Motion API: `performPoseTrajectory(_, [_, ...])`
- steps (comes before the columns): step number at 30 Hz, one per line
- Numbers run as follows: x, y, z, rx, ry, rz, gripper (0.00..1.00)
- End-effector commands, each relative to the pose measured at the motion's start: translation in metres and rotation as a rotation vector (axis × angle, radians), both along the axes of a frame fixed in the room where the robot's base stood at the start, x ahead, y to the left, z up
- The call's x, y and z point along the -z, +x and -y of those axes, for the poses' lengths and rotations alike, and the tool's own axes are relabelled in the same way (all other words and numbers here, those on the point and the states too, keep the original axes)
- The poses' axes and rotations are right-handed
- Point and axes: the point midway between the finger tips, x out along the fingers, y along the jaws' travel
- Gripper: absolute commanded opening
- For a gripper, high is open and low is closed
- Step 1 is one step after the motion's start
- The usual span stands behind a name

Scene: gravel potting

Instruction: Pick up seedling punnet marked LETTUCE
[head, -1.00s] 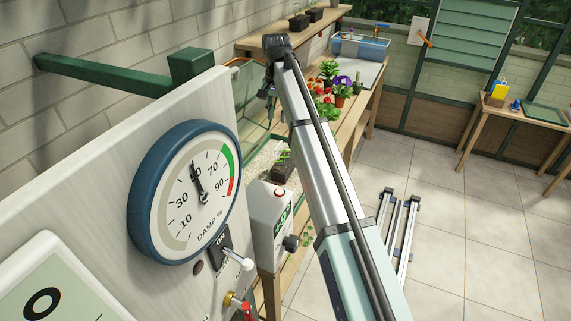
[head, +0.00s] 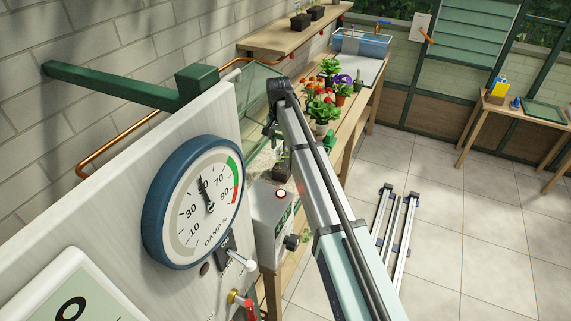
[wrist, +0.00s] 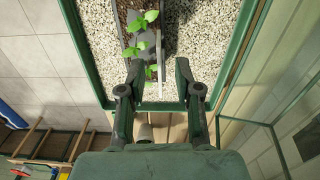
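A dark, narrow seedling punnet (wrist: 122,14) with green leafy seedlings stands on pale gravel at the top of the wrist view. A thin white strip stands upright in the picture along its right side; no lettering is readable, so I cannot confirm LETTUCE. The punnet also shows small and dark in the head view (head: 283,168). My gripper (wrist: 159,66) is open, its two dark fingers apart with nothing seen held. The seedlings and strip show partly between the fingertips. In the head view my gripper (head: 270,131) hangs above the punnet; the gap is hard to judge.
The gravel bed has a green frame (wrist: 84,50) and glass panels beside it. A grey box (head: 270,228) stands in front of it, near the dial board (head: 120,170). Several potted flowers (head: 322,110) stand farther along the bench.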

Motion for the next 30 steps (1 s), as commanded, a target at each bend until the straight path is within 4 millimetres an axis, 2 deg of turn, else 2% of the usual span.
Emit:
performPoseTrajectory(6, [0.023,0.0,0.0,0.0,-0.001,-0.001,0.33])
performPoseTrajectory(13, [0.025,0.0,0.0,0.0,0.0,0.0,0.33])
performPoseTrajectory(14, [0.025,0.0,0.0,0.0,0.0,0.0,0.26])
performPoseTrajectory(16, [0.025,0.0,0.0,0.0,0.0,0.0,0.01])
performPoseTrajectory(30, [0.023,0.0,0.0,0.0,0.0,0.0,0.0])
